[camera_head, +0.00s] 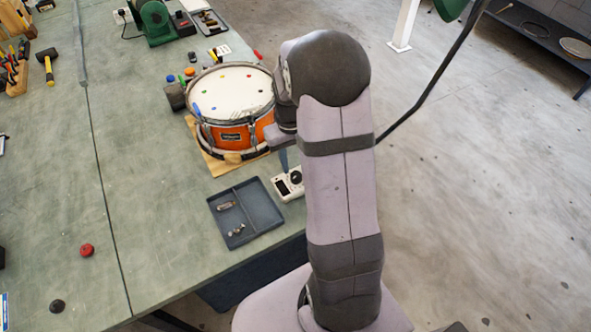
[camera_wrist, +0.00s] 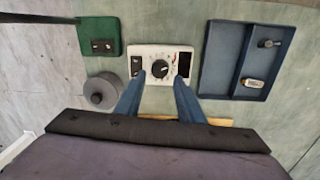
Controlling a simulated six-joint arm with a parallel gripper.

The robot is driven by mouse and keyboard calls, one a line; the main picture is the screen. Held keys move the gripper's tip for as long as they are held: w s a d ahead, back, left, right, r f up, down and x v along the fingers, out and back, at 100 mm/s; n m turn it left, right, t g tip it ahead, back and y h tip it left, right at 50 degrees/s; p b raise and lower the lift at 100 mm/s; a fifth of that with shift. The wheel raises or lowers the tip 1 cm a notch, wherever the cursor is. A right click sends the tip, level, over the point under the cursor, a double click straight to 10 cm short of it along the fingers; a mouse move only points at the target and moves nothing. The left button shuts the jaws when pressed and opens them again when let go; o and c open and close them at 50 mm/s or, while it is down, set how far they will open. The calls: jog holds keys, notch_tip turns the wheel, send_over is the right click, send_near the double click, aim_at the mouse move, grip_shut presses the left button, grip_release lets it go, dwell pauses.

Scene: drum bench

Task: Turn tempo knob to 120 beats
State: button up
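The tempo box (camera_head: 283,190) is a small white unit on the bench near its right edge, with a round black knob (camera_head: 296,177). In the wrist view the white box (camera_wrist: 150,50) shows its black knob (camera_wrist: 160,69) with a light pointer mark. The scale marks are too small to read. My gripper (camera_wrist: 159,77) has two blue fingers spread apart, one on each side of the knob, with gaps between. I cannot tell how high the tips are above the box. In the head view my arm hides part of the gripper (camera_head: 283,160).
A divided blue-grey tray (camera_head: 236,193) with small metal parts sits beside the box. An orange snare drum (camera_head: 234,135) stands behind it. The wrist view shows a green block (camera_wrist: 85,27) and a grey cylinder (camera_wrist: 103,90) nearby. The bench's left half is mostly clear.

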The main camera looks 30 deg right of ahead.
aim_at(296, 175)
jog(key=shift+d+f+p, duration=0.1)
jog(key=shift+f+p, duration=0.45)
jog(key=shift+f, duration=2)
jog(key=c, duration=0.8)
jog(key=shift+m, duration=0.4)
jog(key=m+b, duration=0.1)
jog(key=m, duration=0.3)
jog(key=shift+m, duration=0.3)
jog(key=m, duration=0.5)
jog(key=shift+w+d+m+g+b, duration=0.1)
jog(key=shift+m+g+b, duration=0.2)
jog(key=shift+b, duration=0.05)
